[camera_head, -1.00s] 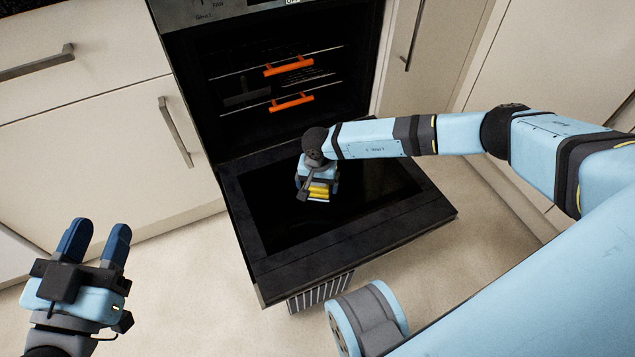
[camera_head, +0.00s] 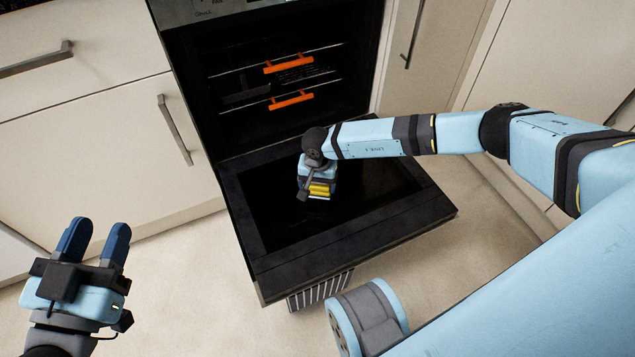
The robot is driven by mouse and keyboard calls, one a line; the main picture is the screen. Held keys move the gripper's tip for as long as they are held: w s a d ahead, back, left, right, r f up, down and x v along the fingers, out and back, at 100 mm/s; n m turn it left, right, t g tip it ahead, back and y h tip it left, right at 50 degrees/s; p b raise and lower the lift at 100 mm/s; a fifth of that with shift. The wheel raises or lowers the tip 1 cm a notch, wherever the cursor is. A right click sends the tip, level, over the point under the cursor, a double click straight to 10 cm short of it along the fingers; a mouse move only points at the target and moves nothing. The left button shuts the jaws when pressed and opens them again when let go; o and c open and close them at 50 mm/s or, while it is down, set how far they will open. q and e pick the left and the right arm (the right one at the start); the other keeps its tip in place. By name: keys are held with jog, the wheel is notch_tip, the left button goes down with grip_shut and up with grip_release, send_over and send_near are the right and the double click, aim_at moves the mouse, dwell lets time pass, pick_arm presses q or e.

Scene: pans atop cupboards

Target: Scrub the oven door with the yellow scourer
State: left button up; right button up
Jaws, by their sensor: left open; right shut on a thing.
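The oven door (camera_head: 312,255) is folded down open, its dark inner glass facing up. The yellow scourer (camera_head: 321,189) is at the middle of the door's glass, partly hidden by my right gripper. My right gripper (camera_head: 318,187) is shut on the scourer and points down at the door. The scourer appears to be on or just above the glass; I cannot tell whether it touches. My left gripper (camera_head: 95,240) is open and empty, over the floor at the lower left, apart from the door.
The oven cavity (camera_head: 240,60) behind the door holds racks with two orange grips (camera_head: 290,100). Cream cupboards with metal handles (camera_head: 175,130) stand on both sides. A striped cloth (camera_head: 320,291) hangs below the door's front edge. The floor (camera_head: 190,290) at left is clear.

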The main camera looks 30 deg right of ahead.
pick_arm(q)
jog(key=shift+r+p, duration=1.6)
jog(key=shift+r, duration=0.2)
pick_arm(e)
jog(key=shift+r, duration=2.4)
